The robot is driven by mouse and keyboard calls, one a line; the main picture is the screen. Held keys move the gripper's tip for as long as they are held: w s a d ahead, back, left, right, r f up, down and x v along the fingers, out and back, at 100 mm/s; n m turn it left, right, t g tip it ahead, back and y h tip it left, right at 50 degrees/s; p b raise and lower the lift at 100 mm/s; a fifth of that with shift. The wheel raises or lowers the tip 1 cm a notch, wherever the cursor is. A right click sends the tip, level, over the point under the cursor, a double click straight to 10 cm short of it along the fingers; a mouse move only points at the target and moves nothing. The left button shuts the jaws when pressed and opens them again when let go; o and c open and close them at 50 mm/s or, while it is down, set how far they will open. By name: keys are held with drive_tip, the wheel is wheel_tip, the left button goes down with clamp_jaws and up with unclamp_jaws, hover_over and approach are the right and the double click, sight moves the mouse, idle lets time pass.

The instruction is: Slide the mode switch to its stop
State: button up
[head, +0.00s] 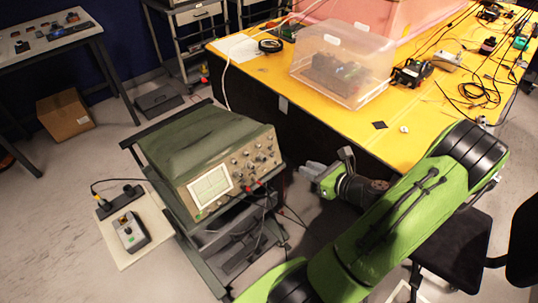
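I cannot make out the mode switch for certain at this size. A beige oscilloscope (215,160) with a lit screen, knobs and small controls on its front stands on a dark cart. A small grey device (131,231) with a dark top and small coloured parts sits on a pale board to the left of the cart. My gripper (309,171), with grey fingers, is at the end of my green arm, just right of the oscilloscope's front and apart from it. Whether its fingers are open or shut is unclear. I see nothing held in it.
A yellow-topped table (400,140) with a clear plastic box (343,62), cables and small devices stands behind my arm. Cables hang from the oscilloscope's front. The dark cart (190,222) stands beside a black power strip (119,201). A cardboard box (65,116) is farther left; open floor lies between.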

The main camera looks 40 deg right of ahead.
sight(273, 155)
drive_tip(key=b+x, duration=0.2)
drive_tip(key=x, duration=1.2)
drive_tip(key=shift+w+a+f, duration=0.1)
drive_tip(key=shift+a+f, duration=0.05)
drive_tip(key=shift+f, duration=0.1)
clamp_jaws()
idle(0.5)
